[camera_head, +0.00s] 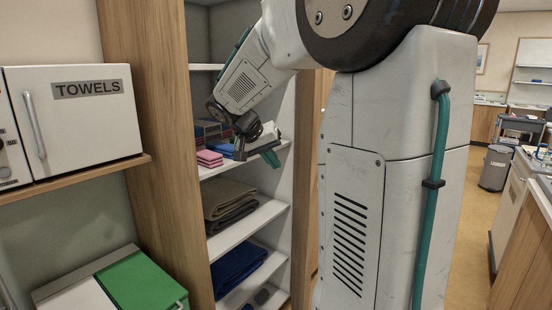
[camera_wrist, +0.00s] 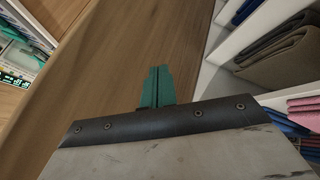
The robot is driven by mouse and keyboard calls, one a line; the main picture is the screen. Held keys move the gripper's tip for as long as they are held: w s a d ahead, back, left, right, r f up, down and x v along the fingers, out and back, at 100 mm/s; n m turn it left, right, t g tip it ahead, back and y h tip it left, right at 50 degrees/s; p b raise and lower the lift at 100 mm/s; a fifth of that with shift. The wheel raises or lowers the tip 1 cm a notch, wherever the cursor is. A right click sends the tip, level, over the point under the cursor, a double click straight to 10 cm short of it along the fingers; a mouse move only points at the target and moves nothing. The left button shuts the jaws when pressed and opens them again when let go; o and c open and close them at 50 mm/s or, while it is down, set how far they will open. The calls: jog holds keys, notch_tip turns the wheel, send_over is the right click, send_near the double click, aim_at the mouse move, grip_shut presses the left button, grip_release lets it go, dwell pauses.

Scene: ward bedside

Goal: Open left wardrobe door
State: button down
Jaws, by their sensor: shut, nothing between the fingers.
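The wardrobe's interior is exposed in the head view, with white shelves (camera_head: 245,228) in plain sight. A tall wooden panel (camera_head: 150,120) stands along its left side; I cannot tell whether it is the left door standing open or a fixed side. No handle shows on it. My gripper (camera_head: 271,158) is in front of the shelves at the height of the pink cloths. In the wrist view my gripper's teal fingers (camera_wrist: 157,87) are together and empty, over a wooden surface (camera_wrist: 130,55) with shelves to its right. Whether they touch it is unclear.
Folded pink cloths (camera_head: 209,158), brown blankets (camera_head: 229,198) and dark blue cloth (camera_head: 237,270) lie on the shelves. A white TOWELS cabinet (camera_head: 75,120) sits on a ledge at left, above a green-lidded box (camera_head: 140,285). Open floor (camera_head: 466,215) shows at right, with a grey bin (camera_head: 495,168).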

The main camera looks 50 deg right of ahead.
aim_at(305, 184)
jog(key=s+d+f, duration=0.1)
jog(key=d, duration=0.1)
jog(key=s+d+f, duration=0.1)
jog(key=d+f, duration=0.1)
jog(key=s+d+f, duration=0.1)
jog(key=d+f, duration=0.1)
jog(key=shift+s+d, duration=0.2)
jog(key=shift+s, duration=0.15)
jog(key=shift+s, duration=0.1)
